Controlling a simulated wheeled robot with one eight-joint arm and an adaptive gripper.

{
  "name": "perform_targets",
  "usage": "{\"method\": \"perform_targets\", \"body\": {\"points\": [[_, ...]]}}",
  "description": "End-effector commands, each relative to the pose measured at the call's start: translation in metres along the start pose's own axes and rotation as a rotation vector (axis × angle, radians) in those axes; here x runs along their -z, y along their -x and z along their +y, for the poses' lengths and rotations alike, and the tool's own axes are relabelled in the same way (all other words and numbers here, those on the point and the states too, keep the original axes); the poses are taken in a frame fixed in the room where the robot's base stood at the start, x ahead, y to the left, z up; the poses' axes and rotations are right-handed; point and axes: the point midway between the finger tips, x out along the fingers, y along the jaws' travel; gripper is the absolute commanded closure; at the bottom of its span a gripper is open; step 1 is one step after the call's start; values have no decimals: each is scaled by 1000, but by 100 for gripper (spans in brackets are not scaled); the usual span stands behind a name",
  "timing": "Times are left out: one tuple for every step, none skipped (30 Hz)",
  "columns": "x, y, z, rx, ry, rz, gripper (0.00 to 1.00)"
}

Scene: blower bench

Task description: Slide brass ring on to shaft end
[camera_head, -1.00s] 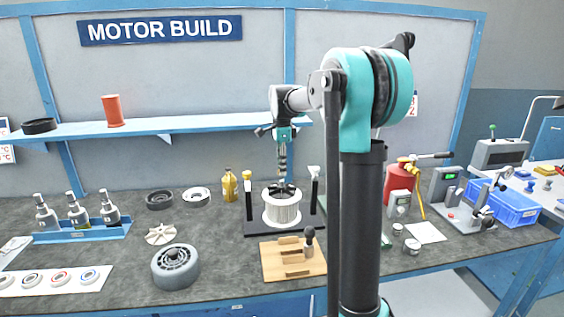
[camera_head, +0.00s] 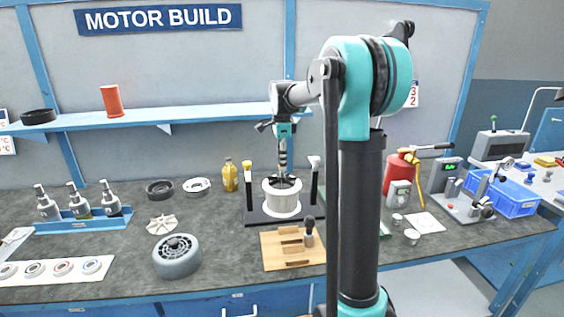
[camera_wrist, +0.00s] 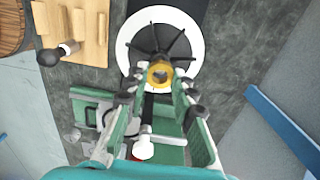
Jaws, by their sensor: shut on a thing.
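The brass ring (camera_wrist: 160,73) shows between my gripper's fingertips in the wrist view. My gripper (camera_wrist: 159,84) is shut on it, over the middle of a black bladed fan (camera_wrist: 172,46) on a white drum-shaped motor body (camera_wrist: 135,28). In the head view my gripper (camera_head: 283,176) points straight down, close above the motor body (camera_head: 281,203), which stands upright in a black cradle (camera_head: 255,216). The shaft end is hidden behind the ring and fingers. I cannot tell whether the ring is around it or just above it.
Two upright posts of the cradle (camera_head: 315,175) (camera_head: 248,180) flank the motor. A wooden block (camera_head: 280,250) with a small dark-headed tool lies in front. A grey round housing (camera_head: 177,257) and a pale impeller (camera_head: 162,224) lie to the left. A shelf (camera_head: 190,116) runs behind.

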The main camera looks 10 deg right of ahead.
Motion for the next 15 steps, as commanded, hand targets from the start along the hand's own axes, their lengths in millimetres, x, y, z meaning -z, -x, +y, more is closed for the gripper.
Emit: {"method": "perform_targets", "body": {"points": [[0, -1, 0, 0, 0, 0, 100], [0, -1, 0, 0, 0, 0, 100], [0, -2, 0, 0, 0, 0, 100], [0, -3, 0, 0, 0, 0, 100], [0, -4, 0, 0, 0, 0, 100], [0, -5, 0, 0, 0, 0, 100], [0, -5, 0, 0, 0, 0, 100], [0, -6, 0, 0, 0, 0, 100], [0, -7, 0, 0, 0, 0, 100], [0, -8, 0, 0, 0, 0, 100], [0, -8, 0, 0, 0, 0, 100], [0, -9, 0, 0, 0, 0, 100], [0, -10, 0, 0, 0, 0, 100], [0, -11, 0, 0, 0, 0, 100], [0, -11, 0, 0, 0, 0, 100]]}}
